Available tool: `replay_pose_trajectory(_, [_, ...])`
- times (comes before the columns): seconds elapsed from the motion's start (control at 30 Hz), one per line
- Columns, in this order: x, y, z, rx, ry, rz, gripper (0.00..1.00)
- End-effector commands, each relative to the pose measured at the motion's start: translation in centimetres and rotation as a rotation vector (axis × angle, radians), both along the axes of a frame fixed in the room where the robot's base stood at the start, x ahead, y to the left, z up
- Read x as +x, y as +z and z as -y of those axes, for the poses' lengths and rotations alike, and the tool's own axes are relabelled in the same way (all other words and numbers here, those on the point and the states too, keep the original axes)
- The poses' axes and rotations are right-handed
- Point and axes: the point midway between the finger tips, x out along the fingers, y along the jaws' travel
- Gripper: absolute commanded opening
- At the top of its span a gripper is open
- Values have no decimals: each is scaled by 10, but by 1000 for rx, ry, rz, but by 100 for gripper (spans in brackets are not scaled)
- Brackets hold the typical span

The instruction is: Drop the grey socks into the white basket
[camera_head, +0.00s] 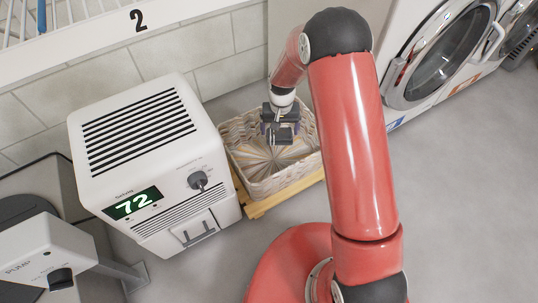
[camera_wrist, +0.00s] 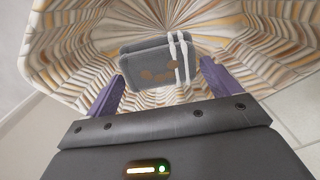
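The white basket (camera_head: 240,147) is a pale woven basket with an open top and a striped, radiating inside. In the wrist view, my gripper's purple fingers (camera_wrist: 160,82) are spread wide, one on each side of the grey socks (camera_wrist: 150,65). The socks are a folded grey bundle with white stripes and a brownish patch.
A white boxy machine (camera_head: 150,150) with a display reading 72 stands close left of the basket. A yellow wooden base (camera_head: 285,197) shows under the basket. A front-loading washer (camera_head: 440,55) is at the upper right. The grey floor at right is clear.

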Motion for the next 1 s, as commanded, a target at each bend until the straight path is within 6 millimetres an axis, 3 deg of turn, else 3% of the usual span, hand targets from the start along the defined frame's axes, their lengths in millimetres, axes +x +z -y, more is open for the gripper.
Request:
replay_pose_trajectory(0.1, [0,0,0,0,0,0,100])
replay_pose_trajectory(0.37, [0,5,0,0,0,1,100])
replay_pose_trajectory(0.7, [1,60,0,1,0,3,100])
replay_pose_trajectory(1.0, [0,78,0,0,0,0,100])
